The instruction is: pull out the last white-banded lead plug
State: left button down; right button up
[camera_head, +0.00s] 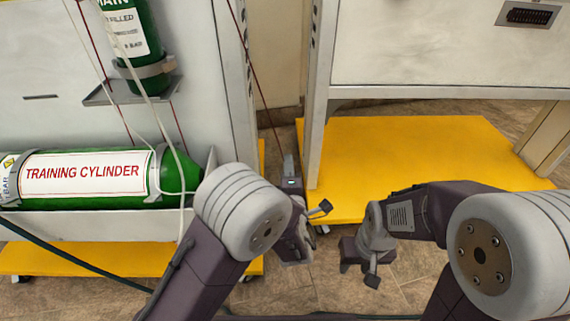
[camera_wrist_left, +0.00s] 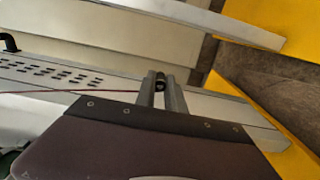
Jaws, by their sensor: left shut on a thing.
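My left gripper (camera_head: 290,172) points away from me at the gap between the two cabinets. In the left wrist view its two grey fingers (camera_wrist_left: 161,92) are shut on a small dark plug (camera_wrist_left: 160,83). Most of the plug is hidden between the fingers, and I cannot make out a white band. A thin dark red lead (camera_wrist_left: 75,91) runs from the left to the fingers; in the head view a dark red lead (camera_head: 254,88) comes down to the gripper.
A green training cylinder (camera_head: 175,172) lies in a tray on the left cabinet, with a smaller green cylinder (camera_head: 143,45) above. A pale hose (camera_head: 150,103) hangs before them. The right cabinet (camera_head: 420,45) stands on a yellow base (camera_head: 400,150). Tiled floor lies between the bases.

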pick_arm(q)
jog(key=shift+f, duration=0.1)
jog(key=c, duration=1.3)
grip_release()
jog(key=shift+c, duration=0.2)
jog(key=s+p, duration=0.5)
jog(key=s, duration=0.4)
jog(key=shift+d, duration=0.15)
jog(key=shift+s, duration=0.15)
